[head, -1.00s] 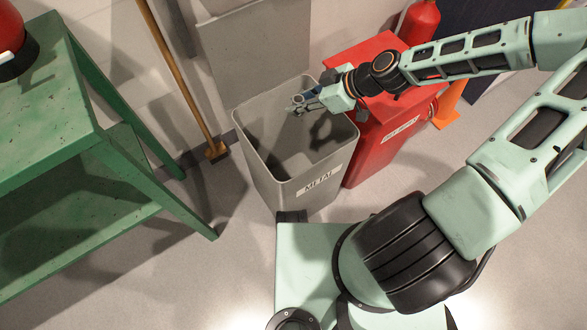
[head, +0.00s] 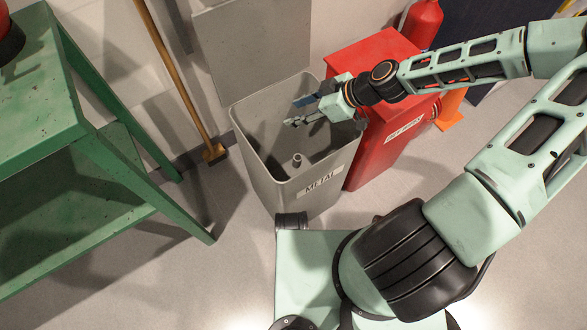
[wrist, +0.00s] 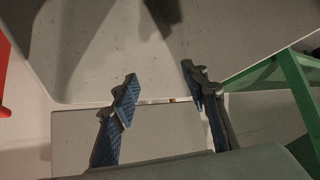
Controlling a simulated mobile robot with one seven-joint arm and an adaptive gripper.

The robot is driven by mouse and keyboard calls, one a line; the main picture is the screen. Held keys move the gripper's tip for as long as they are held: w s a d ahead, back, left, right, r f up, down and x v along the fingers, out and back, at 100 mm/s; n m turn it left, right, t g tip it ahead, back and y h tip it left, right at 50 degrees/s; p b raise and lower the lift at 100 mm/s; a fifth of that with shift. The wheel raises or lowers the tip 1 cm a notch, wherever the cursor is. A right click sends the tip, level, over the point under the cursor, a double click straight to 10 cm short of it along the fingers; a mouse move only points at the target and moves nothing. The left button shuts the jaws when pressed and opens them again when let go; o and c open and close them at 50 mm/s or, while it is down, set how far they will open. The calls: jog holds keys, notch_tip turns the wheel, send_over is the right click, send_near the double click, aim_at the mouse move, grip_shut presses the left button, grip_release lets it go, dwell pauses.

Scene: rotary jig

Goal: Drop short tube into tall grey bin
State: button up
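The tall grey bin (head: 290,202), labelled METAL, stands on the floor in the middle of the head view, its top open. The short tube (head: 297,160), grey with a dark open end, shows inside the bin, below and apart from my gripper. I cannot tell whether it rests on the bottom or is still falling. My gripper (head: 295,110) is above the bin's mouth, its fingers spread and empty. In the wrist view my gripper (wrist: 160,82) shows a wide gap between its blue-padded fingers, with nothing held. I cannot make out the tube there.
A red bin (head: 375,160) stands right beside the grey bin, under my wrist. A green table (head: 95,150) is at the left. A broom (head: 180,75) leans on the wall behind. A red extinguisher (head: 421,22) is at the back right.

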jog(key=v, duration=1.2)
jog(key=shift+s+f, duration=0.1)
dwell(0.5)
